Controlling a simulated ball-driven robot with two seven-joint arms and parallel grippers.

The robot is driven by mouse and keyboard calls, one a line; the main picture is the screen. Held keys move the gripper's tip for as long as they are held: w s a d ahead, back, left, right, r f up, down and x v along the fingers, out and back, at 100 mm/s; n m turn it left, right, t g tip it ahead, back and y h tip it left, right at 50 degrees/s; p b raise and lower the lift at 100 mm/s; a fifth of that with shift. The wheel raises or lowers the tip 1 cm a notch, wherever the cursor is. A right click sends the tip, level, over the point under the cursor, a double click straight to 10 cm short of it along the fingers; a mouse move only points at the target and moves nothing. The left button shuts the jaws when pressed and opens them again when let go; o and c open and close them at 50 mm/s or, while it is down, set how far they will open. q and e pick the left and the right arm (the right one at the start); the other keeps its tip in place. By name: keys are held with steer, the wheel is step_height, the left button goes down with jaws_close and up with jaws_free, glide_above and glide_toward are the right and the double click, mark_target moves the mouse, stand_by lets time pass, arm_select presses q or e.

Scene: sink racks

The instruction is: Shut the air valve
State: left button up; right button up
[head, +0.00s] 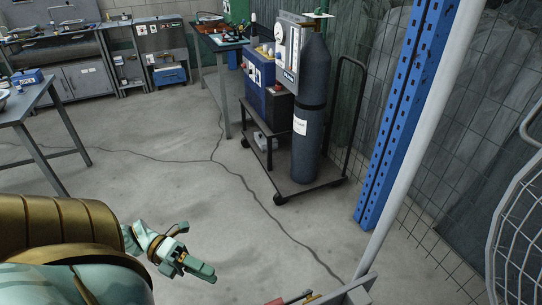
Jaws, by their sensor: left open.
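A tall dark gas cylinder (308,115) with a white label stands upright on a cart. At its top are a small pale fitting and a flat plate (318,15). They are too small to tell whether this is the air valve. At the bottom edge, a small red and brass-coloured fitting (310,296) shows beside a grey metal frame, mostly cut off. I cannot tell if it is a valve. My left gripper (199,250) is open and empty over the floor at lower left, apart from everything. My right gripper is out of view.
The wheeled cart (325,178) also carries a blue and dark box (268,92). A blue perforated post (402,110) and wire mesh stand to the right. A metal table (35,100) stands at left. Cables (245,183) cross the otherwise clear middle floor.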

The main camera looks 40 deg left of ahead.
mark_target(287, 301)
arm_select(q)
steer(key=x, duration=1.6)
steer(key=shift+d+r, duration=0.1)
steer(key=shift+r, duration=0.1)
jaws_close()
